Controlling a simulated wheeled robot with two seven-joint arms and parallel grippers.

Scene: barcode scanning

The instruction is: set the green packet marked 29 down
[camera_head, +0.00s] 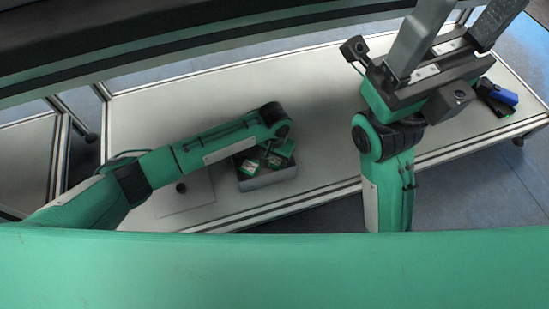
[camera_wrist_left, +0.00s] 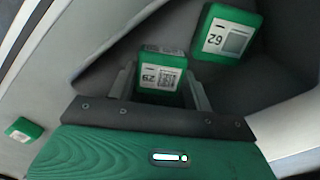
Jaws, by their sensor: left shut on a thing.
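The green packet marked 29 (camera_wrist_left: 160,72) is between the fingers of my left gripper (camera_wrist_left: 161,88) in the left wrist view, its white label facing the camera. My left gripper is shut on it, over the grey bin (camera_head: 268,184). Whether the packet touches the bin floor I cannot tell. In the head view my left wrist hides most of this gripper. My right gripper (camera_head: 455,38) is raised at the upper right, its fingers apart with nothing between them.
Another green packet (camera_wrist_left: 228,34) lies in the bin beside the held one. A further green packet (camera_wrist_left: 24,130) shows at the lower left of the wrist view. A blue and black device (camera_head: 499,95) lies at the table's right end. The table's middle (camera_head: 325,115) is clear.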

